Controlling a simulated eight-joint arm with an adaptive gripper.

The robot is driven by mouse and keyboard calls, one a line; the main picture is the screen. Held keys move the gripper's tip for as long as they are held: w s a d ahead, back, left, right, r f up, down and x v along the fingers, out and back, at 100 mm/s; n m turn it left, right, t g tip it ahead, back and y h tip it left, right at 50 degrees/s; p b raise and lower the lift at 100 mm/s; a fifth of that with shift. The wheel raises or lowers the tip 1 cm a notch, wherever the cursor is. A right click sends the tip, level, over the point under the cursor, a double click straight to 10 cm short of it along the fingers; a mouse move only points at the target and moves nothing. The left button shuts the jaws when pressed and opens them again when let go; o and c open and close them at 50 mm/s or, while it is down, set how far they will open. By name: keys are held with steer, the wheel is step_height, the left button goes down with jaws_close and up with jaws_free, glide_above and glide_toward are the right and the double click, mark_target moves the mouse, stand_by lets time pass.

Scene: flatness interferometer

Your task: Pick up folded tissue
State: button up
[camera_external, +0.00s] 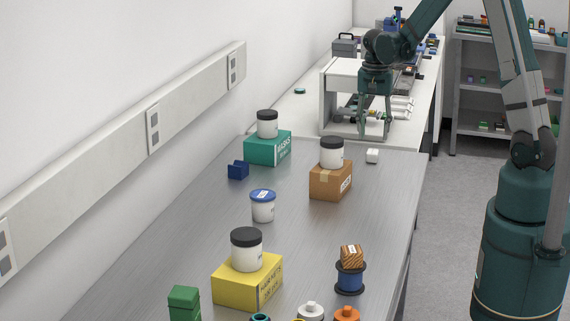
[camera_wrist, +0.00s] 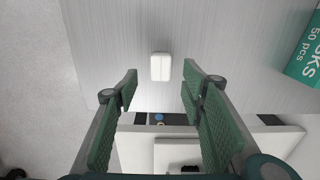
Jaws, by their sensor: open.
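The folded tissue (camera_external: 372,156) is a small white block-like piece lying on the grey bench, near its far edge. In the wrist view the tissue (camera_wrist: 161,67) shows upright in the picture with a line down its middle. My gripper (camera_external: 375,132) points down beyond the tissue, by the white stand at the bench's far end. Its green fingers are open and empty. In the wrist view my gripper (camera_wrist: 159,84) has its fingertips on either side of the tissue's image, with the tissue ahead of them and apart from them.
A brown box (camera_external: 330,186) with a black-lidded jar (camera_external: 331,153) stands just left of the tissue. A teal masks box (camera_external: 268,149) with another jar is further left; it also shows in the wrist view (camera_wrist: 308,58). A white stand (camera_external: 338,92) is behind.

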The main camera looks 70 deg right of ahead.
mark_target(372, 152)
steer(key=shift+f, duration=0.1)
steer(key=shift+f, duration=1.2)
steer(key=shift+f, duration=0.1)
steer(key=shift+w+a+f, duration=0.1)
steer(key=shift+a+f, duration=0.05)
steer(key=shift+f, duration=2.35)
steer(key=c, duration=0.7)
